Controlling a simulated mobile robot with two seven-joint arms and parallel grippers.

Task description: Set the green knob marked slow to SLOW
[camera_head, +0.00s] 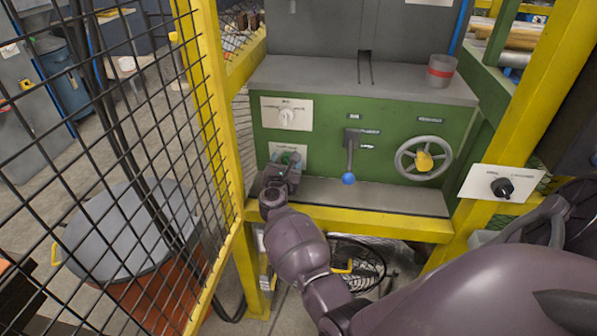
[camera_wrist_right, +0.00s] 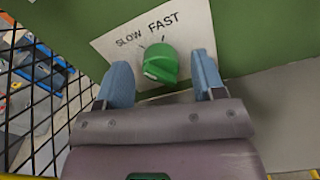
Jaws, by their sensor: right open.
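The green knob (camera_wrist_right: 160,65) sits on a white plate (camera_wrist_right: 112,45) printed SLOW at upper left and FAST to its right. A pale mark shows on the knob's lower left side; I cannot tell surely which word it is set to. My right gripper (camera_wrist_right: 162,78) is open, with one blue finger on each side of the knob and visible gaps between. In the head view, the right gripper (camera_head: 283,168) is at the lower left plate (camera_head: 304,150) of the green panel and largely hides the knob. My left gripper is not in view.
On the green panel (camera_head: 395,125) are a white knob (camera_head: 287,115), a lever with a blue ball (camera_head: 348,178) and a handwheel (camera_head: 410,148). A yellow post and mesh guard (camera_head: 211,95) stand close at left. A black switch (camera_head: 502,187) is at right.

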